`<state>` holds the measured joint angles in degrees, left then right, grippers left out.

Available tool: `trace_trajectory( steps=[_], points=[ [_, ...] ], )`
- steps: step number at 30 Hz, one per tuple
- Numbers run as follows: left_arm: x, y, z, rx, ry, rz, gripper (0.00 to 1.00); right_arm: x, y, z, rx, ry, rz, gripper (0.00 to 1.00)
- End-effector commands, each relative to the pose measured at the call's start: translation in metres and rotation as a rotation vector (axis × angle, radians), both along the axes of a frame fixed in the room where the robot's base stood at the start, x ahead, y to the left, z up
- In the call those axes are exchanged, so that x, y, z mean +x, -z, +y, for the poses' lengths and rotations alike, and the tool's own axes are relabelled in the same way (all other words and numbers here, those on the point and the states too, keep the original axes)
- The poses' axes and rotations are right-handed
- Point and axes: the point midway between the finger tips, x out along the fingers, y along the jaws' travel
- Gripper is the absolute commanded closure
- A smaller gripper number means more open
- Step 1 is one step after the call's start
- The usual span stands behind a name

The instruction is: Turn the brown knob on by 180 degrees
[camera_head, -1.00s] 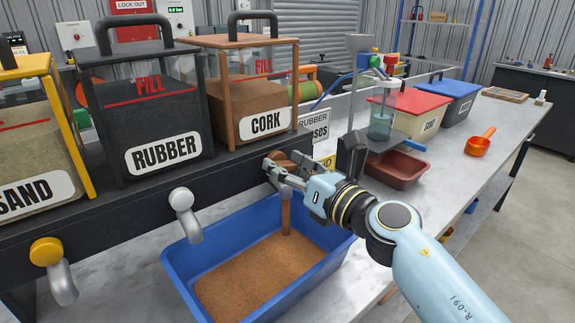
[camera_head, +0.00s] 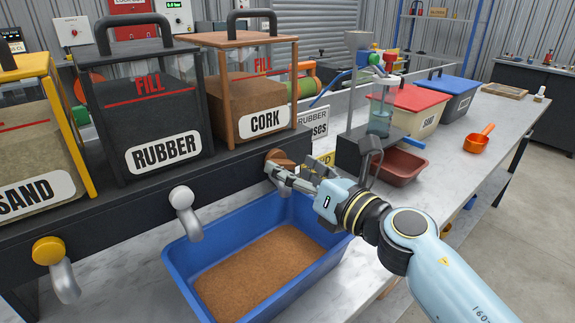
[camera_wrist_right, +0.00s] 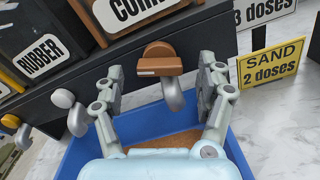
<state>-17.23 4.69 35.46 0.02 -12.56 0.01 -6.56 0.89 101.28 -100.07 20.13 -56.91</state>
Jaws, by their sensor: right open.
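The brown knob (camera_head: 277,158) sits on the front of the black rail below the CORK hopper (camera_head: 248,90). In the wrist view the knob (camera_wrist_right: 160,60) has its grip bar lying roughly level, with a grey spout (camera_wrist_right: 173,95) below it. My right gripper (camera_head: 290,177) is open in front of the knob; its two fingers (camera_wrist_right: 162,88) stand apart, with the knob just beyond the gap and nothing held. In the head view the gripper partly hides the knob and its spout. No cork stream shows under the spout. My left gripper is not in view.
A blue bin (camera_head: 180,268) holding brown granules (camera_head: 262,270) stands below the spouts. A white knob (camera_head: 181,198) and a yellow knob (camera_head: 46,251) are further left on the rail. A dose sign (camera_wrist_right: 271,63) stands to the right. A brown tray (camera_head: 400,168) lies on the bench.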

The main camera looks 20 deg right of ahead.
Motion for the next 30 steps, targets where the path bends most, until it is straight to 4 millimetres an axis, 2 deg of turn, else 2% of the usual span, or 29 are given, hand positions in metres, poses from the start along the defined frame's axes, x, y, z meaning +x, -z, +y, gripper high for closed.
trace_trajectory(
  steps=[3,9,15,26,29,30],
  points=[
    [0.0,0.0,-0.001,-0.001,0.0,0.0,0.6,-0.027,0.002,-0.01,-0.002,-0.001,0.004,0.27],
    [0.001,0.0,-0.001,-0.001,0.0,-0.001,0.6,-0.067,0.001,-0.024,-0.002,-0.001,0.003,0.27],
    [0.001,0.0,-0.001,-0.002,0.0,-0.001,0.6,-0.088,0.0,-0.032,-0.001,-0.001,0.0,0.27],
    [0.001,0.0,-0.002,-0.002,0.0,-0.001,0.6,-0.091,0.0,-0.033,0.003,0.002,0.0,0.27],
    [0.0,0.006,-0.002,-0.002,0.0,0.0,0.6,-0.079,-0.007,-0.041,0.084,0.043,-0.012,0.27],
    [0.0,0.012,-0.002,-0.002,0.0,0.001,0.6,-0.069,-0.012,-0.047,0.161,0.08,-0.021,0.27]
  ],
)
